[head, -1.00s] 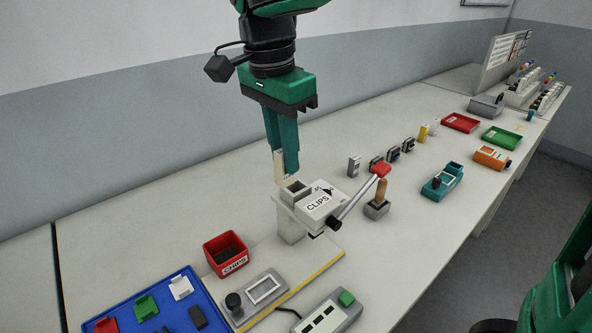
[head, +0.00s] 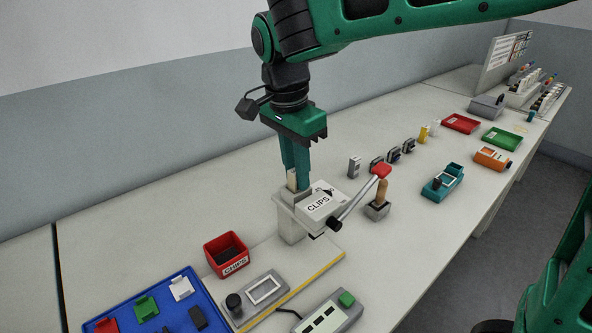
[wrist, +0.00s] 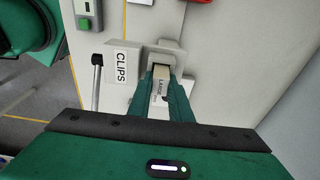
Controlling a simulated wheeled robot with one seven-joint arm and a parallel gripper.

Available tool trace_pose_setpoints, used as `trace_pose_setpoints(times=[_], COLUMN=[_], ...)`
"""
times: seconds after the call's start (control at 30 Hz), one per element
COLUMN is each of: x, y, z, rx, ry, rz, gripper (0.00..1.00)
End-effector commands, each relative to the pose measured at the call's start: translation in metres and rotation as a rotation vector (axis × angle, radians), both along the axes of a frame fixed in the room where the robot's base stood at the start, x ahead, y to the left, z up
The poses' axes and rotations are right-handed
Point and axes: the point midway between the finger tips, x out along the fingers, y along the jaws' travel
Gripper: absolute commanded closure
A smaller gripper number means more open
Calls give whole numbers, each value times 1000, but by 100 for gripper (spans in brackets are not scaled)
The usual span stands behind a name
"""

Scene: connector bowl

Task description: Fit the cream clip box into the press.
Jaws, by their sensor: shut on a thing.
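The cream clip box (head: 292,181) is upright between the fingers of my gripper (head: 297,180). Its labelled side shows between the fingertips in the wrist view (wrist: 160,88). My gripper is shut on it. The press (head: 322,205) is a pale grey block marked CLIPS, with a lever that ends in a red knob (head: 381,170). The box's lower end is at the press's open socket (head: 283,196). The fingers hide how deep it sits, so I cannot tell whether it is inside.
A red CHIPS bin (head: 226,254) and a blue tray (head: 187,285) with small coloured parts stand at the front left. A wooden-handled tool (head: 382,193) stands in a grey holder right of the press.

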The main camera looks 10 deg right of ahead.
Motion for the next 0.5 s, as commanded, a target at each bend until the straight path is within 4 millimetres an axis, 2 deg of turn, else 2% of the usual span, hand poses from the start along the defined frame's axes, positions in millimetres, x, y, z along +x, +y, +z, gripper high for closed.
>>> trace_pose_setpoints(times=[0.07,0.1,0.17,0.5], x=[0,0,0,0], y=[0,0,0,0], z=[-2,-2,-2,0], rx=[0,0,0,0], ry=[1,1,0,0], rz=[-1,-1,-1,-1], gripper=[100,79,65,63])
